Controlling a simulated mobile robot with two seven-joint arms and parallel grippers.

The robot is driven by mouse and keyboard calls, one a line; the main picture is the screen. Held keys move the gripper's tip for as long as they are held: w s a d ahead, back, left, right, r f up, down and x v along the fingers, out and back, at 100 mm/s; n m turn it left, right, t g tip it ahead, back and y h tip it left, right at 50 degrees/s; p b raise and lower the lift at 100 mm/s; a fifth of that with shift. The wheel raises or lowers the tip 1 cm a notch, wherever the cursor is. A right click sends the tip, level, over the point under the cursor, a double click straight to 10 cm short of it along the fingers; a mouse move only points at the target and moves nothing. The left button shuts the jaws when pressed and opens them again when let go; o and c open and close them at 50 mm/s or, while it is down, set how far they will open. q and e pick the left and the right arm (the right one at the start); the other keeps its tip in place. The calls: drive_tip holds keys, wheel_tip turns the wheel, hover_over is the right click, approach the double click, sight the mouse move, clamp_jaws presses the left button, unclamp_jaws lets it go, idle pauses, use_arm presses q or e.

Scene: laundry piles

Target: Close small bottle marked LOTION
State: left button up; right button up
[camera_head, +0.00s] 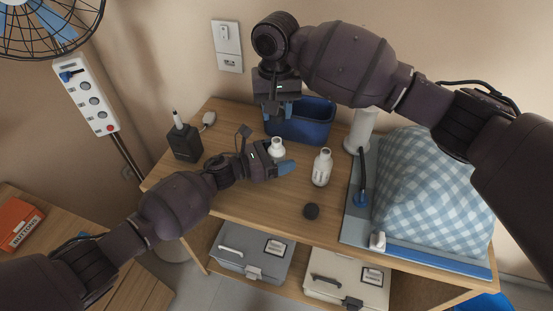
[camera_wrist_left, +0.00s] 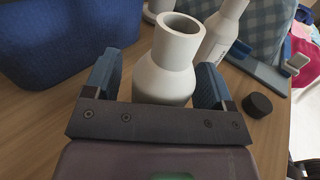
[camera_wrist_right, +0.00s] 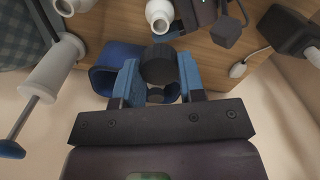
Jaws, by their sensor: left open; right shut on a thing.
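A small open white bottle (camera_head: 277,148) stands upright on the table; its bare neck shows in the left wrist view (camera_wrist_left: 166,72). My left gripper (camera_wrist_left: 158,78) is open, with its blue fingers on either side of this bottle; contact is not clear. My right gripper (camera_head: 278,108) is shut on a black cap (camera_wrist_right: 158,64), held up near the blue bin. A second open white bottle (camera_head: 322,168) stands to the right, with lettering too small to read. Another black cap (camera_head: 311,211) lies on the table. I cannot tell which bottle is marked LOTION.
The blue bin (camera_head: 312,122) stands at the back, behind the bottles. A black box (camera_head: 184,143) stands at the left. The table's front middle is mostly clear.

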sight(276, 139)
use_arm(q)
drive_tip(key=c, duration=1.4)
drive_tip(key=shift+o, duration=0.2)
use_arm(e)
drive_tip(key=shift+f, duration=2.5)
drive_tip(key=shift+f, duration=0.15)
drive_tip(key=shift+f, duration=0.75)
drive_tip(key=shift+f, duration=0.55)
use_arm(q)
clamp_jaws()
